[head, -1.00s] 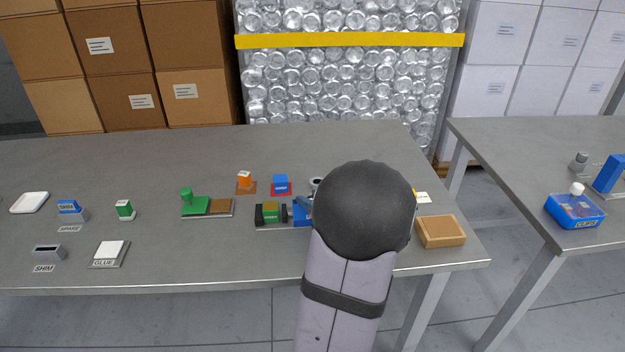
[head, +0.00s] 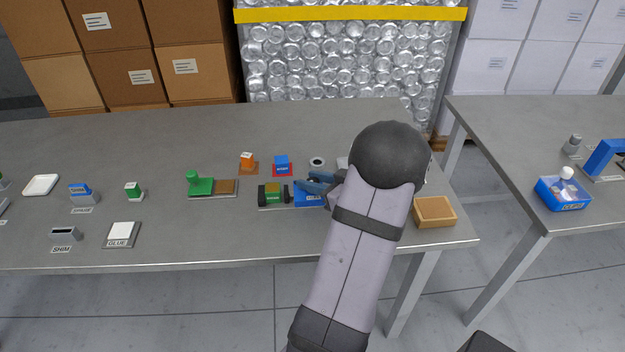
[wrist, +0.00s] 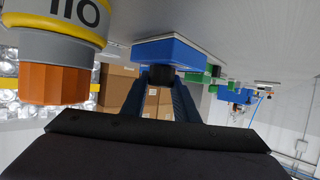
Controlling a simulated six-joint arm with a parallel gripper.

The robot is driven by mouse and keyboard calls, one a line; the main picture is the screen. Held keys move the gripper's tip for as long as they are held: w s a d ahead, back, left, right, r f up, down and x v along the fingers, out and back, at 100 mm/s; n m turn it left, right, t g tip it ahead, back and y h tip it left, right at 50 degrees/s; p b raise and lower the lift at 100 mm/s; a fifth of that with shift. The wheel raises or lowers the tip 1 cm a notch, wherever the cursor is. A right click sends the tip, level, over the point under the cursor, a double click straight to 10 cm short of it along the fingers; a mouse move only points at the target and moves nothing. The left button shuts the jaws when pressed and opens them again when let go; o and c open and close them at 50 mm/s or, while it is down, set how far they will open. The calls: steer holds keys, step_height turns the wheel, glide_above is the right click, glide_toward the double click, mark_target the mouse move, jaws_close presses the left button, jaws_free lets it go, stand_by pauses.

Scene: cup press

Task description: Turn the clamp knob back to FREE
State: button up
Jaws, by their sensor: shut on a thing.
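The clamp stands on a grey plate near the middle of the table in the head view. Its blue body (head: 309,197) is at the right end, and a green-and-yellow block (head: 270,193) sits between dark jaws at the left. In the wrist view the blue body (wrist: 172,52) carries a black knob (wrist: 162,75). My gripper (wrist: 162,83) has its blue fingers on either side of this knob, shut on it. My gripper (head: 316,183) is at the clamp's right end in the head view, where it hides the knob. No FREE marking is legible.
A grey cylinder with an orange end (wrist: 55,80) is close at the left in the wrist view. In the head view, a blue block on a red pad (head: 282,166) and a round-topped item (head: 317,162) stand behind the clamp. A wooden tray (head: 434,212) lies to the right.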

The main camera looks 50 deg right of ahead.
steer(key=o, duration=1.1)
steer(key=shift+f, duration=0.1)
steer(key=shift+c, duration=0.2)
steer(key=shift+s+r, duration=0.3)
steer(key=shift+s, duration=0.1)
steer(key=shift+p+v, duration=0.3)
steer(key=shift+v, duration=2.85)
steer(key=shift+a, duration=0.1)
